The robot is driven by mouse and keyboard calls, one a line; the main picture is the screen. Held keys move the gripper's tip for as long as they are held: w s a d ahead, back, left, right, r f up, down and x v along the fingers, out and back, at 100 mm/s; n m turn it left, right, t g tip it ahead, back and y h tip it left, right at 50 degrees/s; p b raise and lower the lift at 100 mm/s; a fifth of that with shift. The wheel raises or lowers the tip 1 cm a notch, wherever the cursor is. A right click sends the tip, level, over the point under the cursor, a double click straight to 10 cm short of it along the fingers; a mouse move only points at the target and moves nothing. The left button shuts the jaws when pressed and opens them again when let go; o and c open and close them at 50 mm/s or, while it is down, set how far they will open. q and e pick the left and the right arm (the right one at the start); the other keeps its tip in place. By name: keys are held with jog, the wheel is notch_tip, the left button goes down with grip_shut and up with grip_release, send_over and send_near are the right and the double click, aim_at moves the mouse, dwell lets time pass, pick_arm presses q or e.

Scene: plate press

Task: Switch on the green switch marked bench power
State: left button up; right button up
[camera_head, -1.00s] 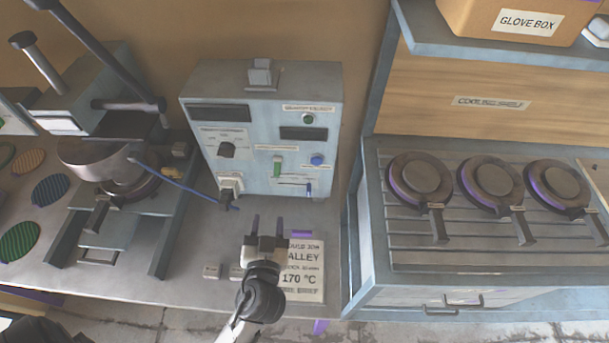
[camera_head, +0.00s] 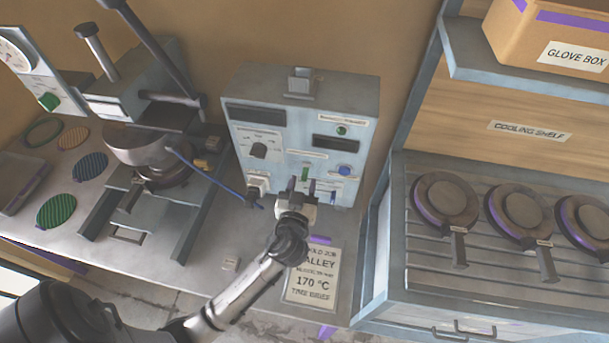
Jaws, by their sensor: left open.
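A small green switch (camera_head: 305,172) sits on the lower middle of the grey-blue control box's front panel (camera_head: 270,170). A label strip is above it, too small to read, so I cannot confirm it says bench power. My left gripper (camera_head: 302,189) is open and empty, its fingers pointing at the panel just below the switch. I cannot tell whether they touch it. The gripper hides part of the panel's lower edge. My right gripper is not in view.
A blue knob (camera_head: 344,171) and a small green light (camera_head: 342,130) are right of the switch. A plate press (camera_head: 140,145) stands further left. A job card (camera_head: 313,275) lies in front.

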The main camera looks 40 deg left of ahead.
pick_arm(q)
jog(key=shift+x, duration=1.2)
grip_shut()
